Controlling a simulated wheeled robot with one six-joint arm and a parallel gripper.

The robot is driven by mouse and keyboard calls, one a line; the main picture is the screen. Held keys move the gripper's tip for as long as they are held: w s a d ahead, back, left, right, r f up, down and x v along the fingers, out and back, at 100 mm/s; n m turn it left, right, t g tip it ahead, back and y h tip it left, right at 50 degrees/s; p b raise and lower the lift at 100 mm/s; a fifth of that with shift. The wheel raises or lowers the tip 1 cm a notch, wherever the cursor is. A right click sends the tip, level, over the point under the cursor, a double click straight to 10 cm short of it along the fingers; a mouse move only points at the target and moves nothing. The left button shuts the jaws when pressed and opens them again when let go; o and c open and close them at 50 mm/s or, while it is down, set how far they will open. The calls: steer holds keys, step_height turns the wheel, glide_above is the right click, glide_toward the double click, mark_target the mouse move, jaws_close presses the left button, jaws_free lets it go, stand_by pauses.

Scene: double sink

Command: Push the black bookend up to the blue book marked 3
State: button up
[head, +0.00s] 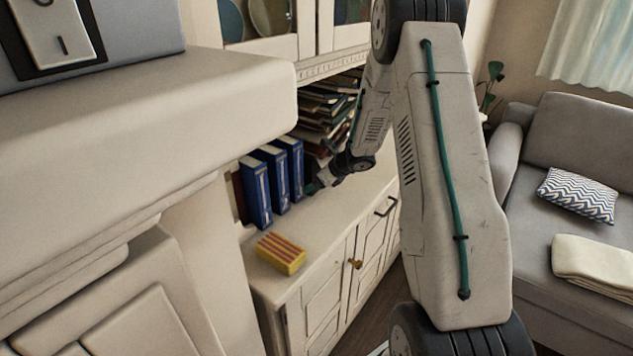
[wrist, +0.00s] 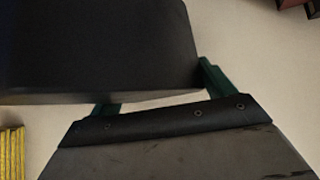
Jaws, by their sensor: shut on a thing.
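Three blue books stand upright on the cabinet top in the head view: a left one (head: 256,190), a middle one (head: 274,178) and a right one (head: 293,166). My gripper (head: 317,184) is low over the cabinet top, just right of the right blue book. In the wrist view the green fingers of my gripper (wrist: 158,93) are shut on the black bookend (wrist: 95,45), a broad dark plate. The bookend cannot be made out clearly in the head view, nor its gap to the books.
A yellow and red striped block (head: 281,253) lies on the cabinet top (head: 318,222) in front of the books; its edge shows in the wrist view (wrist: 11,152). Stacked books (head: 325,110) fill the shelf behind my gripper. A grey sofa (head: 575,150) stands at right.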

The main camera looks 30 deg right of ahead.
steer(key=o, duration=1.5)
steer(key=v, duration=0.7)
steer(key=shift+s+d+r, duration=0.1)
steer(key=shift+s+r, duration=0.2)
